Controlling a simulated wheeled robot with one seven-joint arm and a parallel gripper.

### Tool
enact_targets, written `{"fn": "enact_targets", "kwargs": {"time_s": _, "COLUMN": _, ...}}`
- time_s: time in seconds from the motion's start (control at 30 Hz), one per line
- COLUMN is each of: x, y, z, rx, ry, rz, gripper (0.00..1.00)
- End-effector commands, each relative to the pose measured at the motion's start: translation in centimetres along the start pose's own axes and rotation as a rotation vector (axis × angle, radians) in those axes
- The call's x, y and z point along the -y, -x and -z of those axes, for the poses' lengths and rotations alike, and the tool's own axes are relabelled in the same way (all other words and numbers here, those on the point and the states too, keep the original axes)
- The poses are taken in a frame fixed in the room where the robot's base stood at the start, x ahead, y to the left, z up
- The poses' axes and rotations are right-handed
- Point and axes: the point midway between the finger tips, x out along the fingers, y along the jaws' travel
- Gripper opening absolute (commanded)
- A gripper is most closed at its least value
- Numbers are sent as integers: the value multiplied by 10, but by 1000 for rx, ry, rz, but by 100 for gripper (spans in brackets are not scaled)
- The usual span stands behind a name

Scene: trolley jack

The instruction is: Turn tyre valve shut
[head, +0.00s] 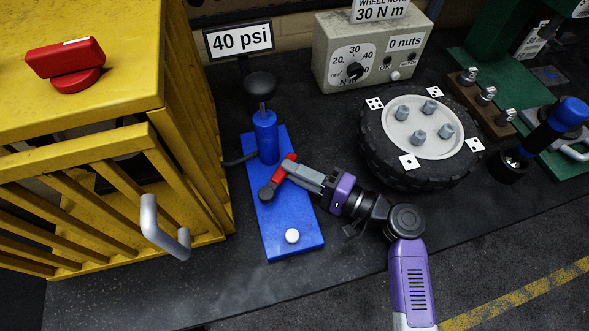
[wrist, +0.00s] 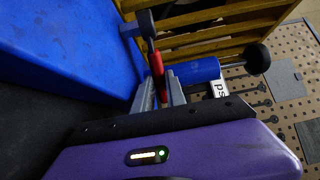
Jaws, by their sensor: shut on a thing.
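The tyre valve is a red lever (head: 282,172) with a dark round end (head: 267,194), on a blue pump base (head: 277,222). A blue cylinder (head: 266,138) with a black knob on a rod stands upright behind it. My gripper (head: 292,170) reaches in from the right and is shut on the red lever. In the wrist view the red lever (wrist: 158,75) shows between the two grey fingers (wrist: 160,92), with the dark end beyond it. The lever lies at a slant across the base. The fingers partly hide it.
A yellow cage (head: 190,110) with a grey handle (head: 163,232) stands close on the left, with a red knob (head: 70,62) on top. A wheel (head: 420,140) lies right of my gripper. A "40 psi" sign (head: 239,40) stands behind the pump. The bench front is clear.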

Motion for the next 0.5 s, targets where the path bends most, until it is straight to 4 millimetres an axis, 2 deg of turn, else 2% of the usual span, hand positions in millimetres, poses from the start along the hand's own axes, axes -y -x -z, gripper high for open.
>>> {"fn": "enact_targets", "kwargs": {"time_s": 0.5, "x": -3, "y": 18, "z": -10, "rx": -244, "ry": -2, "rz": -4, "gripper": 0}}
